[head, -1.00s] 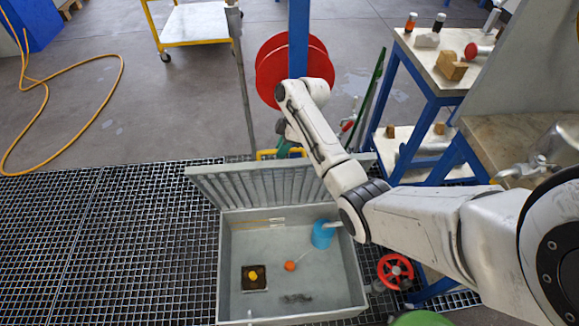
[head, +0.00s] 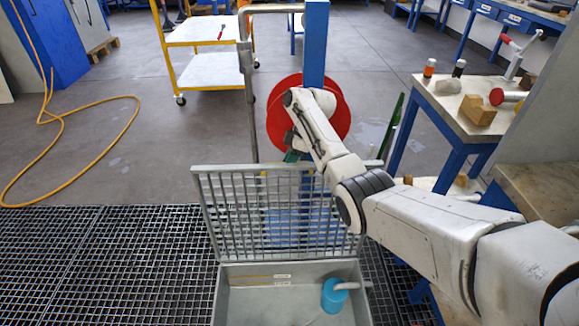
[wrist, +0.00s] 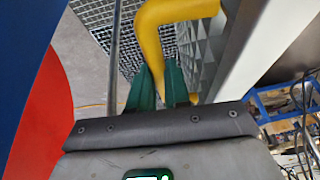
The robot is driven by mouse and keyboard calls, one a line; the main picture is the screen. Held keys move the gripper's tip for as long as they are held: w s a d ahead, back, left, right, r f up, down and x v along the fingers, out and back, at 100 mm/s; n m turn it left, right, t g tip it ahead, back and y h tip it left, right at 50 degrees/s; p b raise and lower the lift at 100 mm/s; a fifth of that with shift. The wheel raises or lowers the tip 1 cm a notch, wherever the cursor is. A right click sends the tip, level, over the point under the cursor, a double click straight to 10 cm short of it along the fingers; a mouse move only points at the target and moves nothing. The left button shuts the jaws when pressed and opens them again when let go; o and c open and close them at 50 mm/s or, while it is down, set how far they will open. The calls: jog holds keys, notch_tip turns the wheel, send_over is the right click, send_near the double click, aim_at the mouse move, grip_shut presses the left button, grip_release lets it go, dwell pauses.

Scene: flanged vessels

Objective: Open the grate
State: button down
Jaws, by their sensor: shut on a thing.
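The grate (head: 279,183) is a grey barred lid on the back edge of a grey pit box (head: 222,297). In the head view it stands raised, well clear of the pit opening. Its yellow handle (wrist: 152,50) is large in the wrist view, running down between my green fingers. My gripper (wrist: 170,85) is shut on this handle. In the head view my gripper (head: 291,156) is at the grate's top edge, largely hidden behind my arm and the bars. The grate's slats also show at the right of the wrist view (wrist: 192,45).
A blue post (head: 316,45) with a red reel (head: 278,118) stands close behind the grate, with a grey pole beside it. A blue bench (head: 455,100) with tools is at the right. A blue can (head: 334,296) is in the pit. Grating floor (head: 90,250) at the left is clear.

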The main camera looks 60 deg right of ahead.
jog(key=shift+s+d+f, duration=0.1)
jog(key=shift+s+f, duration=0.3)
jog(key=shift+f, duration=0.1)
jog(key=c, duration=1.3)
grip_release()
jog(key=shift+d, duration=0.1)
jog(key=shift+o, duration=1)
jog(key=shift+w+r, duration=0.2)
jog(key=p+v, duration=0.2)
jog(key=v, duration=0.8)
jog(key=shift+r, duration=0.35)
